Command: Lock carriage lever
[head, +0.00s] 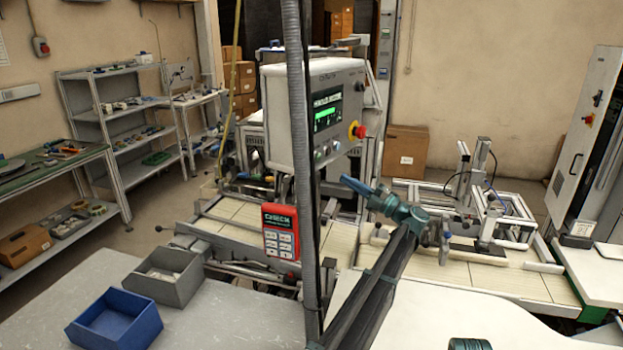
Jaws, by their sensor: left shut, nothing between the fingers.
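A machine with a pale slatted bed (430,268) stands ahead of me. On its right part sits a metal carriage-like frame (515,232) with upright posts and a dark block. I cannot pick out the carriage lever for sure; small dark knobs and handles show around the bed. My left gripper (346,181) is teal, shut and empty. It points up and left, in front of the machine below the control panel, and looks apart from the frame to its right. My left forearm hides part of the bed.
A control box (290,118) with a green screen and a red stop button (358,131) stands behind a grey vertical conduit (299,150). A red checklist card (281,231) hangs beside it. Blue (115,322) and grey (165,277) bins stand at front left. A white cabinet (587,140) stands right.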

